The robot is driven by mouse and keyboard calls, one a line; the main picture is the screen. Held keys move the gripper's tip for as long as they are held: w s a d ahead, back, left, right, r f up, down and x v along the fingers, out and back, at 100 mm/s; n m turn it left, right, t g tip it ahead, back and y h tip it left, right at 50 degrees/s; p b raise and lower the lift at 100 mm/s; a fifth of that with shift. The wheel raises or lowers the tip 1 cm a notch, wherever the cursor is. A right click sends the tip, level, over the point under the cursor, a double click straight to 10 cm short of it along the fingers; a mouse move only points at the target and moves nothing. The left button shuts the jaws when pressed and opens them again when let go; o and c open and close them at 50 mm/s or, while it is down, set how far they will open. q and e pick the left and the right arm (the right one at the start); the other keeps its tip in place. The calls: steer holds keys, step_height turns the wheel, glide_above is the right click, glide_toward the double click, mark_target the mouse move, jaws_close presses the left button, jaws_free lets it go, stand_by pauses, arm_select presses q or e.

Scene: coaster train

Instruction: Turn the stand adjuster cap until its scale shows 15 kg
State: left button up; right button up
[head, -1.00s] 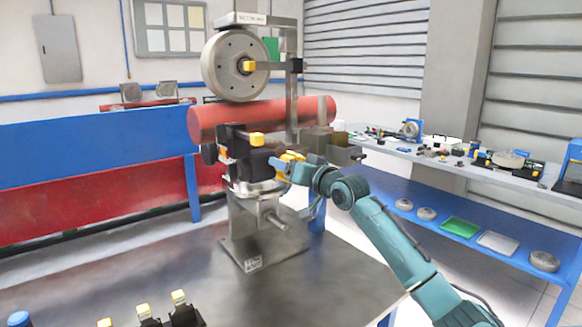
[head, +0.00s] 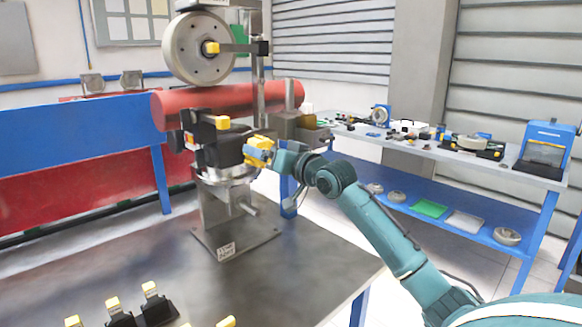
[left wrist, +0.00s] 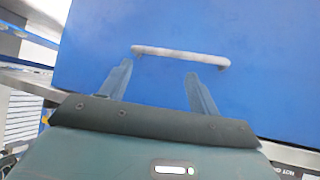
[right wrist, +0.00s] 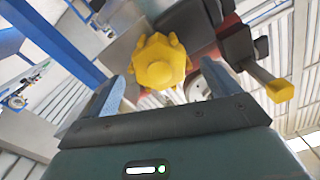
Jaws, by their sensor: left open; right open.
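The stand (head: 225,228) rises from the dark table in the head view, with a black block and several yellow parts on it. A yellow lobed cap, seemingly the adjuster cap (right wrist: 158,62), faces the right wrist camera; it also shows at the stand's right side in the head view (head: 256,145). My right gripper (right wrist: 163,82) is open, its fingers on either side of the cap; contact cannot be told. No scale reading is legible. My left gripper (left wrist: 158,82) is open and empty, before a blue panel with a white handle (left wrist: 180,55), away from the stand.
A red cylinder (head: 215,103) and a grey wheel (head: 190,48) sit behind and above the stand. Black pieces with yellow tops (head: 150,300) are at the table's front. A side bench (head: 350,136) holds many small items at right. The table (head: 130,250) is clear around the stand's base.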

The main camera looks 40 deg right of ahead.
steer(key=s+b, duration=0.2)
steer(key=s, duration=0.7)
steer(key=shift+d, duration=0.35)
